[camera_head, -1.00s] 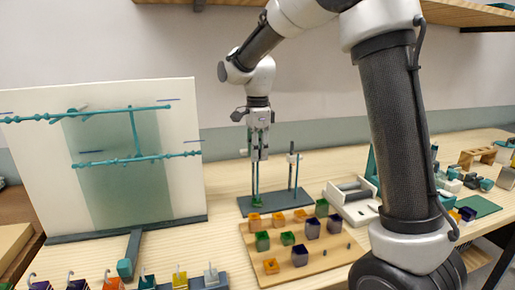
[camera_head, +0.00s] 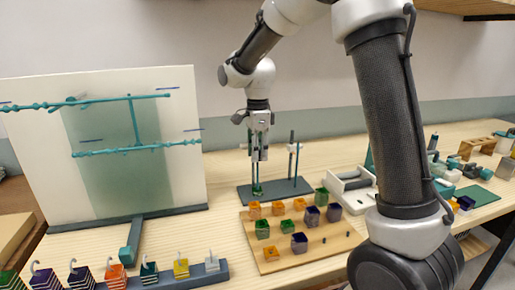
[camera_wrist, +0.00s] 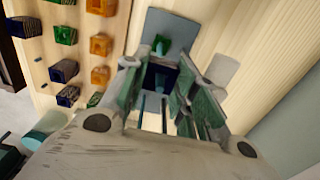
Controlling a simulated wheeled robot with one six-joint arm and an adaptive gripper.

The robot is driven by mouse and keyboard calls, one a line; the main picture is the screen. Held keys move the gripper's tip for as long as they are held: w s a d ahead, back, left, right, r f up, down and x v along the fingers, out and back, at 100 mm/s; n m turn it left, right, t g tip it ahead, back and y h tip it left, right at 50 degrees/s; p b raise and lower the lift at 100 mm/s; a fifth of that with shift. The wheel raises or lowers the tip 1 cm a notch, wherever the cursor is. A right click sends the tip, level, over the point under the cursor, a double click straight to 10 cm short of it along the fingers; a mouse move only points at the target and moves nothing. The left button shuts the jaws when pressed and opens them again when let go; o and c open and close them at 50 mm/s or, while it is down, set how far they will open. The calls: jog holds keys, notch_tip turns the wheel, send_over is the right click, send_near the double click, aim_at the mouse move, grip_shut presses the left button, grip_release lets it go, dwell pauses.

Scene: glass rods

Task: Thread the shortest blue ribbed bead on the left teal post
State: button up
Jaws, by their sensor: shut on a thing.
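My gripper (camera_wrist: 160,75) is shut on a dark blue bead (camera_wrist: 163,79), seen between the fingers in the wrist view. In the head view my gripper (camera_head: 258,156) hangs over the left teal post (camera_head: 253,172) on a dark base plate (camera_head: 283,193). The held bead is too small to make out there. A green piece (camera_head: 257,190) sits low on the left post; a green piece (camera_wrist: 160,44) also shows beyond the held bead in the wrist view. I cannot tell whether the bead is around the post. The right post (camera_head: 297,165) stands clear of my gripper.
A wooden tray (camera_head: 275,262) with several orange, green and dark blue beads lies in front of the plate. A white fixture (camera_head: 350,189) stands to its right. A pale panel (camera_head: 40,180) with teal rods is at left. A row of striped blocks on hooks (camera_head: 180,267) lines the front.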

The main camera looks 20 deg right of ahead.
jog(key=shift+f, duration=1.6)
jog(key=o, duration=1.1)
jog(key=shift+c, duration=0.2)
jog(key=shift+r, duration=0.15)
